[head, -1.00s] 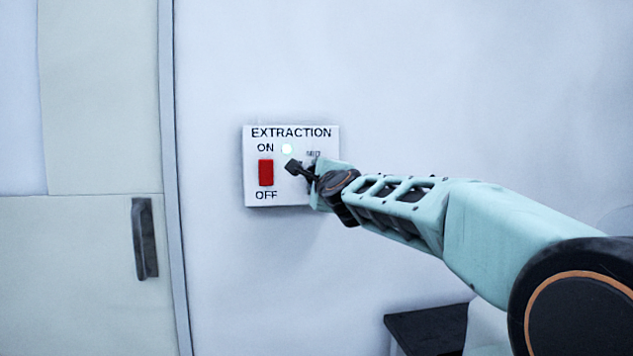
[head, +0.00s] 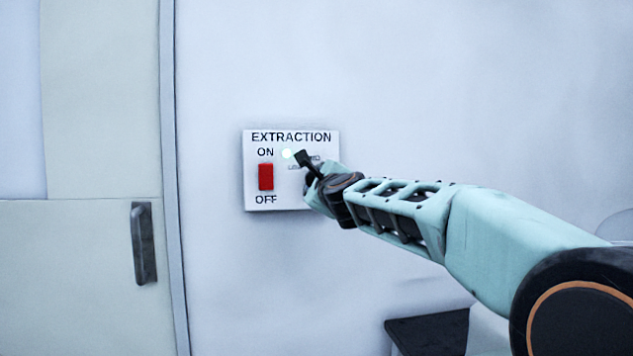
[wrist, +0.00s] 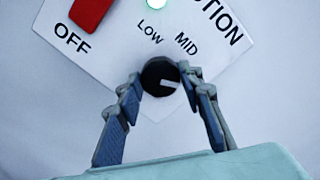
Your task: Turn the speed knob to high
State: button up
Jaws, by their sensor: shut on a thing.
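The speed knob (wrist: 157,72) is a round black dial with a white mark. In the wrist view the mark points to the lower right, away from the LOW and MID labels. My gripper (wrist: 160,76) has a finger on each side of the knob and is shut on it. The right finger covers the panel beyond MID, so any HIGH label is hidden. In the head view my gripper (head: 308,168) is at the right half of the white EXTRACTION panel (head: 254,143), and the knob is hidden behind it.
A red ON/OFF switch (head: 265,177) sits on the panel's left half, with a lit pale green lamp (head: 287,154) above and right of it. A door with a dark handle (head: 143,243) is at the left. A dark surface (head: 430,332) stands low at right. The wall around the panel is clear.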

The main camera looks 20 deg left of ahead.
jog(key=shift+r, duration=0.1)
jog(key=o, duration=1.2)
jog(key=shift+c, duration=0.2)
jog(key=shift+s+d, duration=0.1)
jog(key=v, duration=0.7)
jog(key=shift+s, duration=0.15)
